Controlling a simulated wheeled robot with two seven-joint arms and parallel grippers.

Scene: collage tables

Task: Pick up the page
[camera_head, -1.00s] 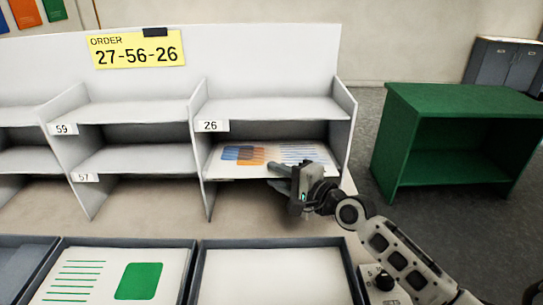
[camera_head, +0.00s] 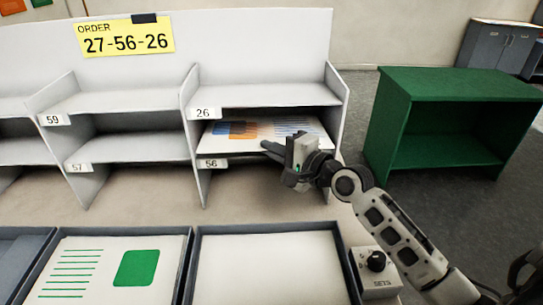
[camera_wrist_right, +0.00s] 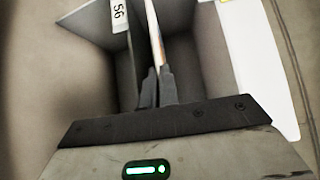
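The page (camera_head: 262,133) is white with blue and orange overlapping blocks at left and lines at right. It is inside the compartment between the shelf labelled 26 above and the shelf labelled 56 below. Its front edge shows a little above the shelf 56 edge, with a dark gap between. My right gripper (camera_head: 275,150) is at the front edge of the page and appears shut on it. In the right wrist view the fingers (camera_wrist_right: 158,88) are close together with the page's thin edge (camera_wrist_right: 155,38) running between them. My left gripper is not in view.
The shelf unit's divider (camera_head: 335,115) stands just right of my right gripper. In front are a tray with a green-printed sheet (camera_head: 137,267) and a tray with a blank white sheet (camera_head: 265,265). A control box with a knob (camera_head: 376,262) sits beside them. A green cabinet (camera_head: 450,85) stands at right.

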